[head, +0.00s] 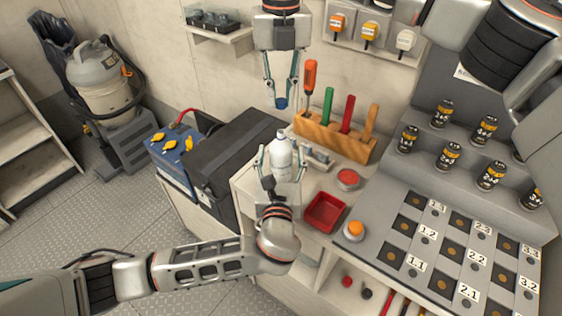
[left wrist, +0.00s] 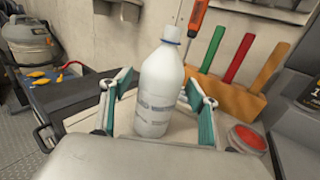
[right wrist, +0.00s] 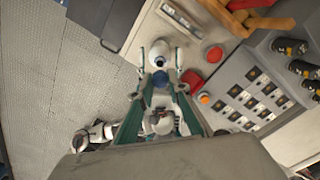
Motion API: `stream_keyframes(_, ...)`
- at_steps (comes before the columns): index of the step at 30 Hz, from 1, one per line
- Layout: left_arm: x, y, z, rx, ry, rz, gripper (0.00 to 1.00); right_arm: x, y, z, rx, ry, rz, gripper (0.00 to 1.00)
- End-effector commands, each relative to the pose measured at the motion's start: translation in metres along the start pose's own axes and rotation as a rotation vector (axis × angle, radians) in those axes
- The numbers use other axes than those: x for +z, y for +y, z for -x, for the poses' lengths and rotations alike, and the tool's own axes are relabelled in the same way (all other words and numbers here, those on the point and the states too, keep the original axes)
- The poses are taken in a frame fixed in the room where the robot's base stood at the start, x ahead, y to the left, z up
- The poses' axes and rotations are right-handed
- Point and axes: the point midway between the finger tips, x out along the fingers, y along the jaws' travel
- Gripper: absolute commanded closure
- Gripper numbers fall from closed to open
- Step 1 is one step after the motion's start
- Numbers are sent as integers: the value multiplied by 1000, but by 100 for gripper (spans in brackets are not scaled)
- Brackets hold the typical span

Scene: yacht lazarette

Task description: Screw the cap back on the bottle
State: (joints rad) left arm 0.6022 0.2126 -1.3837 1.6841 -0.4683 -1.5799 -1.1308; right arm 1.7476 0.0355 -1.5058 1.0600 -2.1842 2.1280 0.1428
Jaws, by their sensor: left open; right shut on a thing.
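A white bottle (head: 281,160) stands upright on the bench, its neck at the top. It also shows in the left wrist view (left wrist: 158,92), with a pale label. My left gripper (head: 279,163) is open, with one finger on each side of the bottle; the left wrist view shows gaps beside it. A small blue cap (head: 281,103) is held between the fingertips of my right gripper (head: 281,98), above the bottle and apart from it. The right wrist view shows the cap (right wrist: 160,78) in the fingers and the white bottle (right wrist: 161,52) beyond it.
A wooden rack (head: 335,140) with a screwdriver and coloured handles stands just behind the bottle. A red tray (head: 324,212), a round red-topped tin (head: 347,180) and an orange button (head: 354,230) lie to the right. A dark case (head: 237,150) is at left.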

Motion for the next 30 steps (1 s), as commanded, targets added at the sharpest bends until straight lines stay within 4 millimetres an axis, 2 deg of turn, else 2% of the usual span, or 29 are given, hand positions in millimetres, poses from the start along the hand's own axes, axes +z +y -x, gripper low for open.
stream_keyframes(9, 0, 0, -2, 0, 1, 0, 40, 0, 0, 0, 0, 0, 0, 90)
stream_keyframes(11, 0, 0, -2, 0, 1, 0, 53, 0, 0, 0, 0, 0, 0, 90)
stream_keyframes(16, 0, 0, -2, 0, 1, 0, 97, 0, 0, 0, 0, 0, 0, 90)
stream_keyframes(17, 0, 0, -2, 0, 1, 0, 99, 0, 0, 0, 0, 0, 0, 90)
stream_keyframes(20, 0, 0, -2, 0, 1, 0, 99, 0, 0, -3, 0, 1, 0, 90)
stream_keyframes(30, 0, 0, -2, 0, 1, 0, 99, 0, 0, -46, 0, 0, 1, 90)
